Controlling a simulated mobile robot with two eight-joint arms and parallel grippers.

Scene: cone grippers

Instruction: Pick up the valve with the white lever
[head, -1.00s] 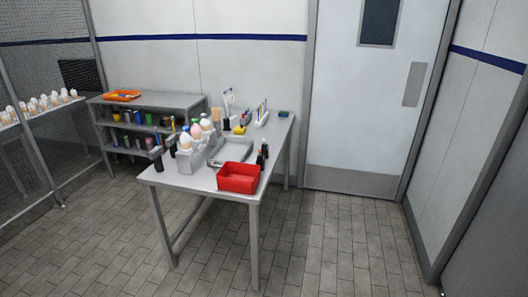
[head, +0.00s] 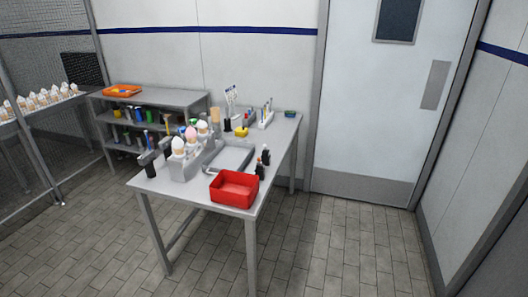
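I cannot make out a valve with a white lever for certain at this size. Two small dark upright items stand on the grey table (head: 150,185) near its right edge: one dark item (head: 266,155) a little behind the other dark item (head: 260,169). Whether either is a valve, and its lever colour, is too small to tell. Neither of my grippers shows in the head view.
On the table are a red bin (head: 234,188), a grey tray (head: 236,158), a rack of pale cone-shaped items (head: 178,146) and a yellow object (head: 241,132). Shelves (head: 160,98) stand behind left. Tiled floor (head: 330,245) is clear in front and right.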

